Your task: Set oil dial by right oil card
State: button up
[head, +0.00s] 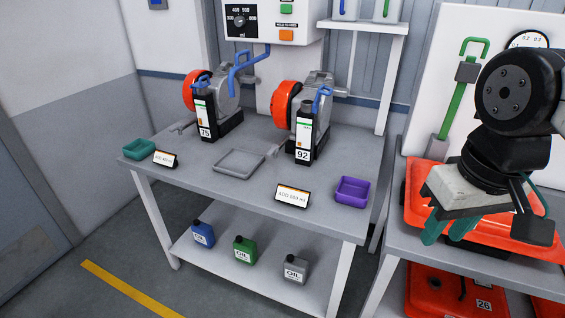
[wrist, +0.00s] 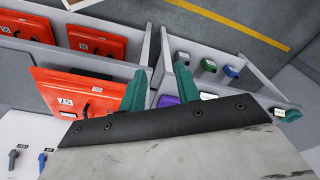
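The black oil dial (head: 241,21) is on a white wall panel at the top of the head view, with numbers around it that seem to include 400, 500 and 600. Its pointer setting is too small to read. The right oil card (head: 292,196) stands at the bench's front edge and appears to read "ADD 500 ml". The left oil card (head: 166,159) stands farther left, its print less clear. My gripper (head: 448,230) is over the right-hand bench, far from the dial and cards. Its green fingers are apart and empty, also in the wrist view (wrist: 159,85).
Two pumps with black bottles (head: 304,130) stand on the bench, beside a grey tray (head: 240,161). A purple bin (head: 352,191) and green bin (head: 139,148) flank the cards. A red case (head: 418,200) lies below my gripper. A white shelf (head: 362,27) stands right of the panel.

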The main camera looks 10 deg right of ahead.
aim_at(239, 21)
jog(key=u, duration=0.05)
jog(key=k, duration=0.65)
jog(key=u, duration=0.75)
jog(key=i, duration=1.15)
jog(key=z, duration=0.1)
